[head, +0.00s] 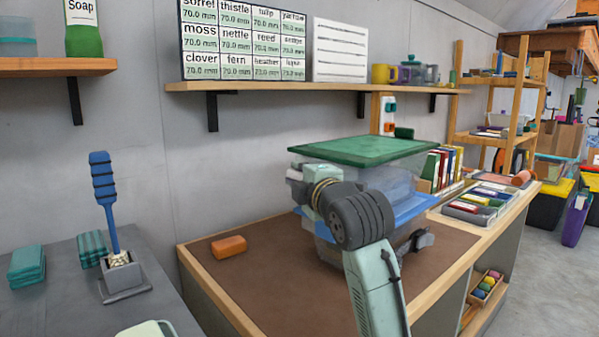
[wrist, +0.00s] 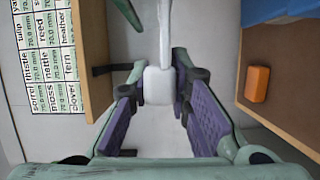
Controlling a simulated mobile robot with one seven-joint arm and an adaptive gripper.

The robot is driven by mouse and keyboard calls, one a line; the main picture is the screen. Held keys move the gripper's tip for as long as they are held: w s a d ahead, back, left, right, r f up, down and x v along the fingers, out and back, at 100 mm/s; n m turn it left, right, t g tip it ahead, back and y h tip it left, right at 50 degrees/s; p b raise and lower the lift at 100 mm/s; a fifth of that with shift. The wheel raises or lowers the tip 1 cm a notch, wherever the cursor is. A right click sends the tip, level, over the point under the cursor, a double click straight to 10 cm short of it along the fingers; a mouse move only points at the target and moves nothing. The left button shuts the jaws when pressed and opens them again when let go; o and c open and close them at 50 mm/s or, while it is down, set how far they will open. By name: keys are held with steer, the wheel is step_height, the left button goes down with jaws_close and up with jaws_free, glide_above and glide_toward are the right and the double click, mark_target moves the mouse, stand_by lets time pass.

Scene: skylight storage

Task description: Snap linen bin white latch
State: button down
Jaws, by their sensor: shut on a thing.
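The bin is a clear bluish tub (head: 400,185) with a flat green lid (head: 362,149), standing on the brown mat of the workbench. A blue band or sheet (head: 415,210) crosses its lower part. My arm hides much of its near side. My gripper (head: 303,190) is at the bin's left side, and its fingertips are hard to make out in the head view. In the wrist view my gripper (wrist: 158,90) has its purple pads on either side of a white latch piece (wrist: 160,80) and is shut on it. A white strip runs up from this piece.
An orange block (head: 229,246) lies on the mat left of the bin. A wall shelf (head: 300,88) hangs behind and above. Binders (head: 443,167) and trays of cases (head: 477,203) stand to the right.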

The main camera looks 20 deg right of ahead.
step_height(320, 180, up, 2)
steer(key=m+p, duration=0.1)
steer(key=p, duration=0.1)
steer(key=m+g+p, duration=0.1)
steer(key=m+p, duration=0.1)
steer(key=shift+w+d+r, duration=0.1)
steer(key=shift+r, duration=0.1)
steer(key=m+p, duration=0.1)
steer(key=r+m+g+p, duration=0.1)
steer(key=p, duration=0.1)
steer(key=d+y+p, duration=0.1)
steer(key=p, duration=0.1)
steer(key=shift+w+r+m+g, duration=0.15)
steer(key=shift+r+m+g, duration=0.15)
steer(key=shift+m, duration=0.1)
steer(key=m+p, duration=0.1)
steer(key=p, duration=0.1)
steer(key=d+r+m+g+y+p, duration=0.1)
steer(key=p, duration=0.1)
steer(key=shift+w+d+m, duration=0.1)
steer(key=shift+w+m, duration=0.15)
steer(key=shift+m, duration=0.05)
steer(key=m+p, duration=0.1)
steer(key=d+y+p, duration=0.1)
steer(key=shift+w+r+m+g+p, duration=0.1)
steer(key=shift+w+m+g+p, duration=0.15)
steer(key=shift+m+g+p, duration=0.15)
steer(key=shift+w+d+m+y+p, duration=0.1)
steer(key=shift+d+m+y+p, duration=0.2)
steer(key=shift+m+y+p, duration=0.1)
